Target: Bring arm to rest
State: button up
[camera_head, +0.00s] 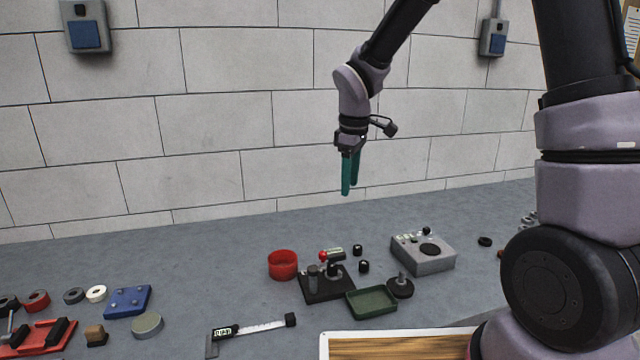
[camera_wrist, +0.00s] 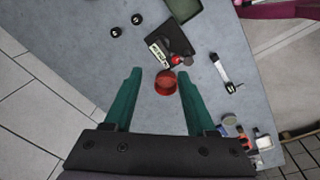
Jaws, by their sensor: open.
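My gripper (camera_head: 350,174) has two teal fingers and hangs pointing down, high above the back of the grey table (camera_head: 200,262), in front of the block wall. In the wrist view my gripper (camera_wrist: 155,98) has its fingers spread apart with nothing held between them. The red cup (camera_wrist: 166,83) shows between the fingers in that view but lies far below on the table. In the head view the red cup (camera_head: 283,265) stands below and to the left of my gripper. My arm reaches down from the top of the head view.
A black stand with a red knob (camera_head: 328,283), a green tray (camera_head: 371,301), a grey control box (camera_head: 423,253) and a caliper (camera_head: 250,330) lie on the table. A blue plate (camera_head: 128,301) and a red holder (camera_head: 40,340) are at left. The air around my gripper is clear.

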jog(key=s+d+r+m+t, duration=0.1)
jog(key=s+d+r+m, duration=0.25)
jog(key=d+r, duration=0.2)
jog(key=s+d+r+m+t, duration=0.1)
jog(key=s+d+r+m, duration=0.1)
jog(key=d+r+m, duration=0.4)
jog(key=s+d+r+m+t+y, duration=0.1)
jog(key=s+d+r+m+t, duration=0.3)
jog(key=s, duration=0.8)
notch_tip(320, 180, up, 3)
jog(key=d+m, duration=0.2)
jog(key=m, duration=0.1)
jog(key=shift+r+y, duration=0.2)
jog(key=shift+y, duration=0.2)
